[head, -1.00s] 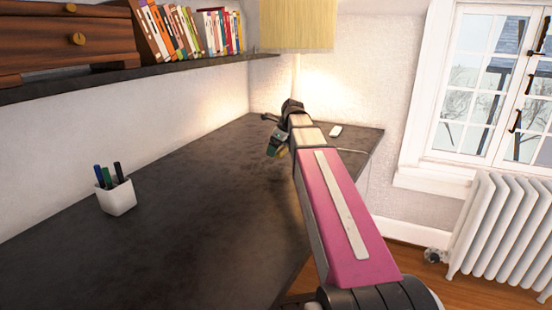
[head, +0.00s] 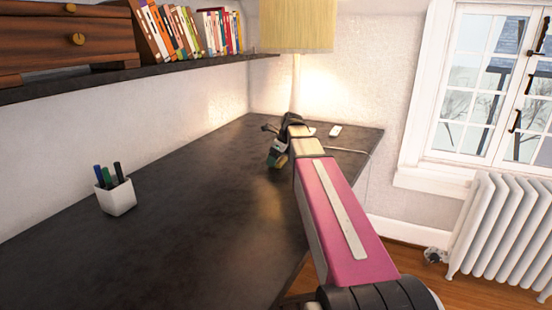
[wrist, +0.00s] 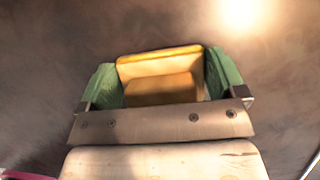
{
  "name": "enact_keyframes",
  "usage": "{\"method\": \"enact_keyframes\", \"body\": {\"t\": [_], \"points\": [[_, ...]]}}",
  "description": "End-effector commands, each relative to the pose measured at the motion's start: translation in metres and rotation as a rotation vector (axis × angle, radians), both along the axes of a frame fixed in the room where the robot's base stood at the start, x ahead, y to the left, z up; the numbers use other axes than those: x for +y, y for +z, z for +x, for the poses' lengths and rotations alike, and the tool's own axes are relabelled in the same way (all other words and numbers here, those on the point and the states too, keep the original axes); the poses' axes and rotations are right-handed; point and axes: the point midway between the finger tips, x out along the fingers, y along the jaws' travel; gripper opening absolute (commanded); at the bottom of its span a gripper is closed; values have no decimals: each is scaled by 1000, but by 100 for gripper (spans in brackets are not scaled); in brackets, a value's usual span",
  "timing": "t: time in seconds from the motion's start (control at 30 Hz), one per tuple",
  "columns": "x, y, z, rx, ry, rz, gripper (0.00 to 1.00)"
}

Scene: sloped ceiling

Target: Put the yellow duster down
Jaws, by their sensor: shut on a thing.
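The yellow duster (wrist: 160,70) shows in the wrist view as a yellow-orange block between the two green finger pads. My gripper (wrist: 162,84) is shut on it, with one pad against each side. In the head view my gripper (head: 277,158) is over the far part of the dark desk (head: 190,210). The duster is mostly hidden by the gripper and wrist there. I cannot tell whether the duster touches the desk top.
A white cup of pens (head: 116,197) stands on the desk at the left. A lamp (head: 297,25) and a small white object (head: 335,131) are at the back. A shelf with books (head: 170,32) runs above the desk. The middle of the desk is clear.

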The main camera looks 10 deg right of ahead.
Motion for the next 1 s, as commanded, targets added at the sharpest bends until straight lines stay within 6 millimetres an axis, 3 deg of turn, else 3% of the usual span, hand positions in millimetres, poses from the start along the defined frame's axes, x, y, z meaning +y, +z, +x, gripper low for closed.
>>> {"method": "enact_keyframes", "body": {"t": [0.03, 0.07, 0.1, 0.47, 1.0], "points": [[0, -2, 0, 0, 0, 0, 64], [0, -2, 0, 0, 0, 0, 93], [0, -2, 0, 0, 0, 0, 100], [-1, 5, -1, 0, 0, 0, 100], [-29, 84, -19, -2, -1, 0, 100]]}}
